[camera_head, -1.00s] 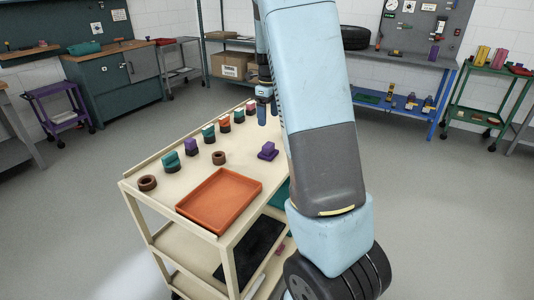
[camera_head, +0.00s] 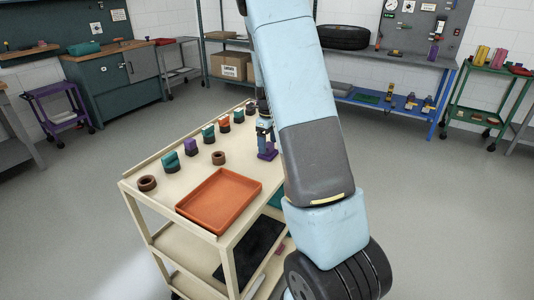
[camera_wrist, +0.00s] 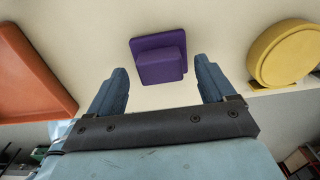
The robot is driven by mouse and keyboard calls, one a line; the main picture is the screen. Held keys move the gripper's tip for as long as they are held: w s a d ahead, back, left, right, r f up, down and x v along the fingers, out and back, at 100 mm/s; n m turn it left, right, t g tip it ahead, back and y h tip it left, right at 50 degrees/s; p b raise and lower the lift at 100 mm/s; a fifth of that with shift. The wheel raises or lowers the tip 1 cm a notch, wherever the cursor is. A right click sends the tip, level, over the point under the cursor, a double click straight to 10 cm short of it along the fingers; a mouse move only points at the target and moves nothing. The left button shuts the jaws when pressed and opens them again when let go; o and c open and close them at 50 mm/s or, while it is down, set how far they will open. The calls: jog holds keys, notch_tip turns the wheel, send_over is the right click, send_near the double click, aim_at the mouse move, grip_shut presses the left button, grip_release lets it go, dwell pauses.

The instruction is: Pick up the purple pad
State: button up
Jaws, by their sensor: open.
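The purple pad (camera_head: 267,155) lies on the cream cart top, right of the orange tray. In the wrist view the pad (camera_wrist: 158,62) is a square purple base with a smaller raised block, seen between and a little beyond the fingertips. My gripper (camera_wrist: 160,68) is open, with one finger to each side of the pad and cream surface showing between. In the head view my gripper (camera_head: 264,138) is right above the pad and partly overlaps it. I cannot tell if a finger touches it. Nothing is held.
The orange tray (camera_head: 218,200) is at the cart's near end. A round yellow piece (camera_wrist: 285,52) is to the right in the wrist view. My arm hides the cart's right side.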

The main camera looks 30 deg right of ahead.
notch_tip(320, 180, down, 2)
jog(key=shift+f, duration=0.1)
jog(key=shift+c, duration=0.3)
jog(key=c, duration=1)
jog(key=shift+r, duration=0.25)
